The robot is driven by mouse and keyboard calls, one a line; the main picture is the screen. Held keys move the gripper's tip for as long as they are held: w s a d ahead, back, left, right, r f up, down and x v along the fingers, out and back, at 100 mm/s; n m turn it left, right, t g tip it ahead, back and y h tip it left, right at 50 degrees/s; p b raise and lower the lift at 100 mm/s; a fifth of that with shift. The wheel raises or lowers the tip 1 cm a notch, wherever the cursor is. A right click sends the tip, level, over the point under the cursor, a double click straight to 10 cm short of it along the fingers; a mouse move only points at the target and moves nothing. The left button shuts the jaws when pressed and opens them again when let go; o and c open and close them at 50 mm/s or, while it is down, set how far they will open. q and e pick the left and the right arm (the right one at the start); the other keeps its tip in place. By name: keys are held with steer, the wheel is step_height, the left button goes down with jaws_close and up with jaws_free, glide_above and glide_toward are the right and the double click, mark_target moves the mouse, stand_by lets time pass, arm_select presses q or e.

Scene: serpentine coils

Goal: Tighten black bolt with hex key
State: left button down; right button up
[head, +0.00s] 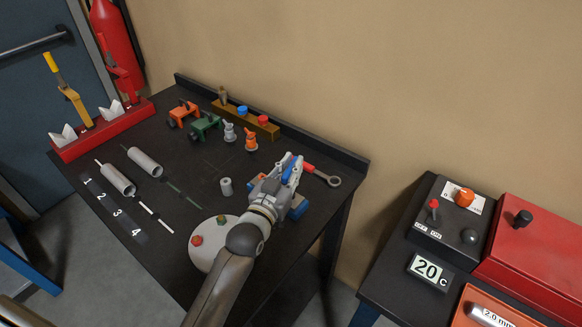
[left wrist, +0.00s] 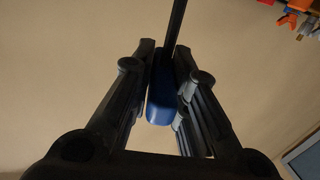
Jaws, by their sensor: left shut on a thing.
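My left gripper (head: 289,171) is over the right part of the black table, shut on a blue handle (head: 294,172). In the left wrist view the blue handle (left wrist: 161,92) sits between the fingers (left wrist: 165,60), and a thin black shaft runs from it out of the top of the picture. It looks like the hex key; its tip is out of sight. A round white plate (head: 205,260) carries a red bolt (head: 197,240) and a green bolt (head: 221,219). My arm covers part of the plate. I cannot make out a black bolt.
A red-handled ring wrench (head: 322,175) and a blue object (head: 300,210) lie beside my gripper. A small grey cylinder (head: 226,187) stands to its left. A wooden rack (head: 255,122) and orange and green clamps are at the back. A red control box (head: 535,240) stands at right.

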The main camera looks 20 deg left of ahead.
arm_select(q)
steer(key=shift+f, duration=0.3)
